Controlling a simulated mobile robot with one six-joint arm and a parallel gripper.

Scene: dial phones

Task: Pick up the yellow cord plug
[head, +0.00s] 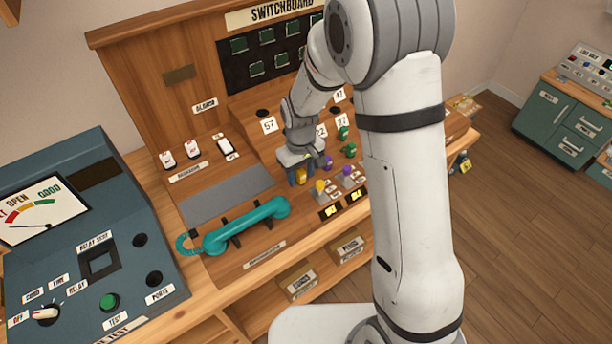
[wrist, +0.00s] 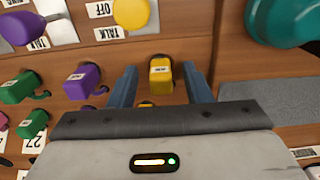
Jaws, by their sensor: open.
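The yellow cord plug (wrist: 160,74) stands on the wooden switchboard desk. In the wrist view it sits between the two blue fingers of my gripper (wrist: 159,85), with a gap on each side. In the head view the yellow plug (head: 300,176) shows between the fingers of my gripper (head: 301,178), partly hidden by them. My gripper is open and holds nothing. A second bit of yellow shows at the gripper's edge in the wrist view; I cannot tell what it is.
Purple plugs (wrist: 82,80) and green plugs (wrist: 20,87) stand left in the wrist view. A yellow-knobbed lever (wrist: 131,13) is close beyond the yellow plug. A teal handset (head: 246,226) rests on the desk. A grey pad (head: 227,195) lies behind the handset.

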